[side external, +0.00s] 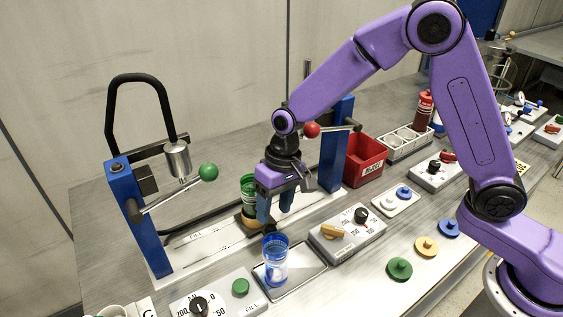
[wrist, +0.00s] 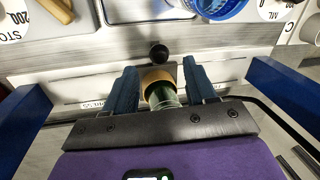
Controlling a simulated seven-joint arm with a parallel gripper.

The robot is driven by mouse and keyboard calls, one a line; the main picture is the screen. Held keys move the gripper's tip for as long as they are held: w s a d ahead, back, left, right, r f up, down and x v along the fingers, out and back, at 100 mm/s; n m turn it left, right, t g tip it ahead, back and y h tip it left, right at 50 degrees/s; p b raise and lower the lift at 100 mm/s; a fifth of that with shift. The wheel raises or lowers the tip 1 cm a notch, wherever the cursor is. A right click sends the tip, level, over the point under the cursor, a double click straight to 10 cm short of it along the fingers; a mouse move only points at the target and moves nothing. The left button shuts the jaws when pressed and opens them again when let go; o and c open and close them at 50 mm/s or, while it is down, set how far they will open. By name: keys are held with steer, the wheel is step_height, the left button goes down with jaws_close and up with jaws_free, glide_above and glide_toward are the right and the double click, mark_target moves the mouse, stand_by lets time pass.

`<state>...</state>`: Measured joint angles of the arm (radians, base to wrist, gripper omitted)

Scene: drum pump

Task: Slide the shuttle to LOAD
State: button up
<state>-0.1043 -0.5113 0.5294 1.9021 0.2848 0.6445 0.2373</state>
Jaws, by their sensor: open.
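The shuttle (side external: 250,220) is a tan holder on a pale track, with a green container (side external: 248,188) in it. In the wrist view the tan shuttle (wrist: 154,76), the green container (wrist: 162,97) and a black knob (wrist: 158,53) in front of them line up between my fingers. My gripper (side external: 274,208) points down, its blue fingers open on either side of the shuttle (wrist: 160,68); gaps show on both sides and nothing is gripped. In the side view my gripper partly hides the shuttle. I cannot read a LOAD mark; FILL shows on the track's left part.
Blue posts (side external: 138,220) and (side external: 336,145) stand at both track ends, with a green-knobbed lever (side external: 208,172) and a red-knobbed lever (side external: 312,130). A blue cup (side external: 275,260) on a tray and a dial box (side external: 347,230) stand in front. A red bin (side external: 364,160) is behind right.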

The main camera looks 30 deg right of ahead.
step_height(320, 180, up, 12)
steer(key=d, duration=0.2)
steer(key=shift+w+d+r, duration=0.15)
steer(key=shift+w+d, duration=0.05)
stand_by(0.3)
steer(key=s+d+f+n+h, duration=0.1)
steer(key=s+d+n, duration=0.4)
steer(key=s+d, duration=0.4)
steer(key=s+d+f+n, duration=0.2)
steer(key=s+d+n, duration=0.3)
steer(key=s, duration=1.2)
steer(key=d, duration=0.4)
steer(key=shift+s+d+n+t+h, duration=0.25)
steer(key=shift+s+n+t+h, duration=0.05)
steer(key=shift+s+n+h, duration=0.1)
